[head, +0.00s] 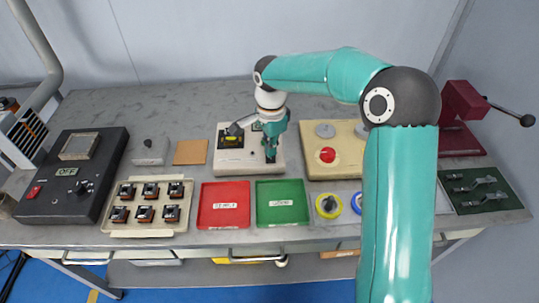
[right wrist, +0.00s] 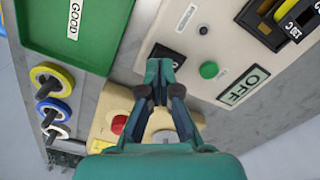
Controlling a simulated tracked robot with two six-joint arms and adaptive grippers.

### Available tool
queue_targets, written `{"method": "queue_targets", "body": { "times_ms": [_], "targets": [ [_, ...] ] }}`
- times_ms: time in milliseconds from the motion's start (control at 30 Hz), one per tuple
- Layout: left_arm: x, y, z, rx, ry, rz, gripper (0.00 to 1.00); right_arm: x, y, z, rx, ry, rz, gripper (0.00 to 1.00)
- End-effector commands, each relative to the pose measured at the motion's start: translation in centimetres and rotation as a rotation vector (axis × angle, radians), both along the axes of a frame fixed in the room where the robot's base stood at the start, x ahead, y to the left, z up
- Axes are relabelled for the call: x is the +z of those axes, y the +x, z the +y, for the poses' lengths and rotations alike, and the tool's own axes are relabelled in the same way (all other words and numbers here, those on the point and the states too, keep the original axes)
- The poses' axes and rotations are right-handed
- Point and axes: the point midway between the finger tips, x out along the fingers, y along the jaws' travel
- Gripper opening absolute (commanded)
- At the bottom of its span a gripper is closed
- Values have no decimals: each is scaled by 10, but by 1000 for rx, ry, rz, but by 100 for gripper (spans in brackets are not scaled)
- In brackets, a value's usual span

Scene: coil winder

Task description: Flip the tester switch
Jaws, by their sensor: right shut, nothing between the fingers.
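The tester, a cream box (head: 228,163), stands in the middle of the bench. It also shows in the right wrist view (right wrist: 218,48). Its display reads OFF (right wrist: 243,86), beside a green round button or lamp (right wrist: 209,70). A black switch (right wrist: 168,54) lies at my right fingertips and is partly hidden by them; I cannot tell whether they touch it or which way it is set. A black holder with a coil part (head: 232,140) is on the tester. My right gripper (head: 271,158) points down over the tester's right side, shut and empty. My left gripper is not in view.
A red tray (head: 224,222) and a green tray (head: 282,220) lie in front of the tester. A cream box with a red button (head: 327,155) stands close on its right. A holder with several coils (head: 145,228) and a black control box (head: 40,203) are left.

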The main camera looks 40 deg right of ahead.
Motion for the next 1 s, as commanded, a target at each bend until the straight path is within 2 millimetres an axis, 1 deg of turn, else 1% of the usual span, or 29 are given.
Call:
{"method": "queue_targets", "body": {
  "times_ms": [1000],
  "targets": [
    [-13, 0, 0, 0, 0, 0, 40, -16, 0, 1, 2, 0, 0, 0]
  ]
}}
